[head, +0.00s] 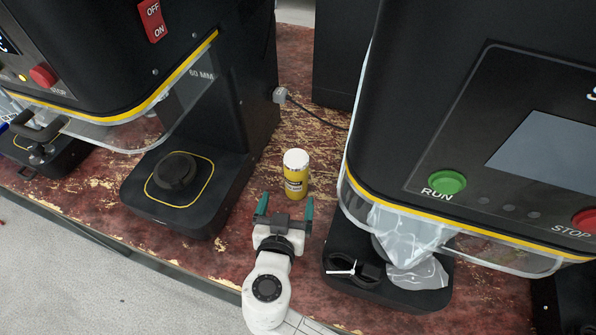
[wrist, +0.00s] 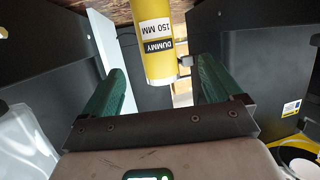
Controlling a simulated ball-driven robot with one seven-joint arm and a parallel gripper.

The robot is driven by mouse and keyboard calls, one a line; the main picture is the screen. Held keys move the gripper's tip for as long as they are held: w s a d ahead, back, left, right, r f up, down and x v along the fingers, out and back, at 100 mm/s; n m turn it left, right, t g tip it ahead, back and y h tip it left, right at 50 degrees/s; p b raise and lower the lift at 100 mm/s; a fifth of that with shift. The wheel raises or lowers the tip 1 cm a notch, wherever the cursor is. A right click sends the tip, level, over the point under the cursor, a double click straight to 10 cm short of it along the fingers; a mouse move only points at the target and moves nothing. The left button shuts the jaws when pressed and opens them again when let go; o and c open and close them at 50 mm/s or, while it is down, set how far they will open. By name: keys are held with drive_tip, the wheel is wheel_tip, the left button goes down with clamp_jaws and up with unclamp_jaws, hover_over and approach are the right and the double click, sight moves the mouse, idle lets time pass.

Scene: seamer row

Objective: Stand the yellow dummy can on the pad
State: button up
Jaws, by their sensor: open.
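The yellow dummy can (head: 296,175) stands upright on the worn red bench between two black machines. It has a silver-white top and a black-and-white label, which reads "DUMMY 150 MM" in the wrist view (wrist: 154,42). My gripper (head: 286,201) is open and empty, its green fingers pointing at the can from the near side. In the wrist view the can shows beyond and between the open fingers (wrist: 161,78), apart from them. A round black pad (head: 175,171) with a yellow outline lies on the left machine's base; nothing stands on it.
The left machine's clear guard (head: 160,118), marked 60 MM, hangs above the pad. The right machine's base (head: 415,290) holds a black strap-like item (head: 352,270) and crumpled clear plastic (head: 410,240). A cable (head: 318,116) runs behind the can. Bare bench lies around the can.

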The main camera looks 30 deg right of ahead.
sight(292, 181)
drive_tip(key=x, duration=0.6)
drive_tip(key=shift+p, duration=0.35)
drive_tip(key=shift+d+p+x, duration=0.25)
drive_tip(key=shift+p+x, duration=0.5)
drive_tip(key=shift+x, duration=1.85)
drive_tip(key=shift+s+r, duration=0.1)
drive_tip(key=shift+r, duration=0.1)
drive_tip(key=c, duration=1.3)
drive_tip(key=shift+o, duration=0.2)
